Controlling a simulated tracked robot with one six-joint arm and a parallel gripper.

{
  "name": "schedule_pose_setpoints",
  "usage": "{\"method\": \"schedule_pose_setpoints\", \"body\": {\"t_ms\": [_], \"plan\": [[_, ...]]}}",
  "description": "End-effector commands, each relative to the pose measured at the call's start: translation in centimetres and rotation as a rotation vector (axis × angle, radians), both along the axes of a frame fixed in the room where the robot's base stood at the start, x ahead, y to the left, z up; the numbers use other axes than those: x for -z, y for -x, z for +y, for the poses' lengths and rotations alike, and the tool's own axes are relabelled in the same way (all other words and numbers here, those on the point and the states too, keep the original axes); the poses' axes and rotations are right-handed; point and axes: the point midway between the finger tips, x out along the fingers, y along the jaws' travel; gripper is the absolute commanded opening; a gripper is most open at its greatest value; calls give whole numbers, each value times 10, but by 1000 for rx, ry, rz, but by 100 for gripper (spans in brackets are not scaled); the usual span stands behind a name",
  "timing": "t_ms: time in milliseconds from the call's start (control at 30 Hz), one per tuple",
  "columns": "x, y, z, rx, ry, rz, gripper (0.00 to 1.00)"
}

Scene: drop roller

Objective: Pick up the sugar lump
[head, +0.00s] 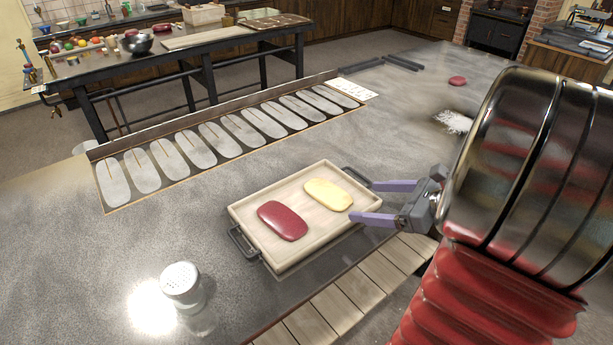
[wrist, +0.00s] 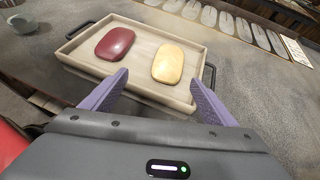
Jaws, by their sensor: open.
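Two smooth sugar lumps lie in a pale wooden tray (head: 285,265) on the worktop: a dark red lump (head: 282,221) on the left and a pale yellow lump (head: 328,194) on the right. In the wrist view the red lump (wrist: 115,44) and the yellow lump (wrist: 168,64) lie side by side, apart. My gripper (head: 361,202) has purple fingers and is open and empty at the tray's right edge. In the wrist view my fingers (wrist: 159,79) are spread at the near rim, with the yellow lump ahead, toward the right finger. Neither finger visibly touches a lump.
The tray has dark handles at both ends. A metal shaker (head: 181,283) stands at the front left. A mat with a row of pale ovals (head: 233,134) lies behind the tray. Farther back are a white powder patch (head: 453,121) and another red lump (head: 457,81).

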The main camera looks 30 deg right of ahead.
Motion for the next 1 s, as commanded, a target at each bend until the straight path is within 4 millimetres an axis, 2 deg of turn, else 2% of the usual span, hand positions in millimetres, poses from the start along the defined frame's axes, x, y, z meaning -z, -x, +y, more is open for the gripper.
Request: {"method": "schedule_pose_setpoints", "body": {"t_ms": [33,167,567,1000], "plan": [[1,3,-10,38,-28,-7,80],[1,5,-21,81,-61,-18,80],[2,2,-19,79,-61,-18,80],[24,-41,-3,76,-61,-18,80]]}}
